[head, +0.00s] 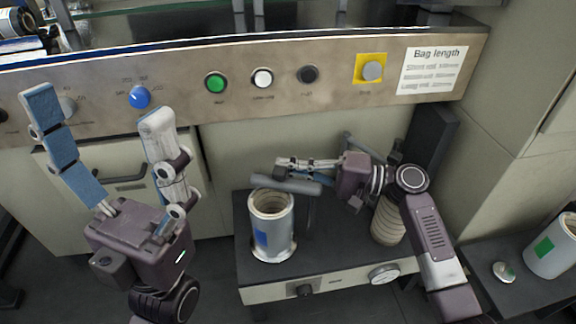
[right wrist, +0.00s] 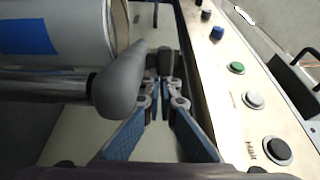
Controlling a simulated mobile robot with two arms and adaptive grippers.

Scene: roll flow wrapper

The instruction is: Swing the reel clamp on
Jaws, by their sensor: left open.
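The reel clamp (head: 286,184) is a grey rounded bar on a dark upright post, lying across the top of the white reel (head: 270,230) with a blue label. In the right wrist view the clamp's grey rounded end (right wrist: 118,85) is close beside the fingers, and the reel (right wrist: 60,30) lies at upper left. My right gripper (head: 285,166) points left just above and behind the clamp. Its fingers are close together at a dark grey piece (right wrist: 164,60); whether they grip it is unclear. My left gripper (head: 98,108) is open and empty, in front of the panel.
The control panel (head: 330,98) has a green button (head: 215,82), a blue knob (head: 139,96) and a yellow-backed button (head: 371,70). A tan ribbed roll (head: 387,221) stands on the dark stand (head: 335,262). Another reel (head: 554,246) with a green label is at far right.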

